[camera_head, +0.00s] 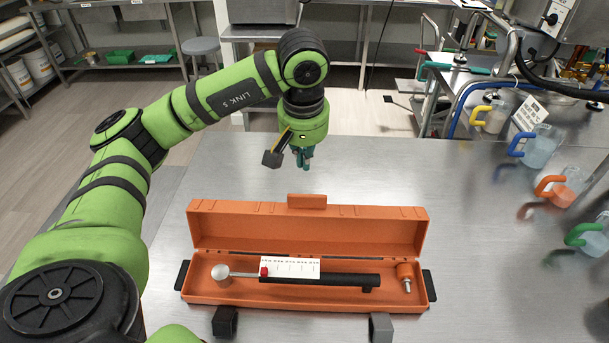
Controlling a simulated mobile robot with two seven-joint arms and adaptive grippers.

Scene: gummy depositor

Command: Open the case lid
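The orange case (205,288) lies on the steel table with its lid (330,228) standing up along the back edge, so the inside shows. A small tab (307,201) sits at the middle of the lid's top edge. My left gripper (304,163) is behind and above the lid, pointing down and apart from it. Its teal fingertips are small and overlap in the view, so their opening is unclear. Nothing shows between them. A dark latch (225,321) and a grey latch (381,327) hang at the case's front. My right gripper is not in view.
In the case lie a black-handled tool (330,280), a white printed card (290,267) and an orange fitting (405,272). Several handled jugs, one with a blue handle (520,142), stand at the table's right. The table (390,165) behind the case is clear.

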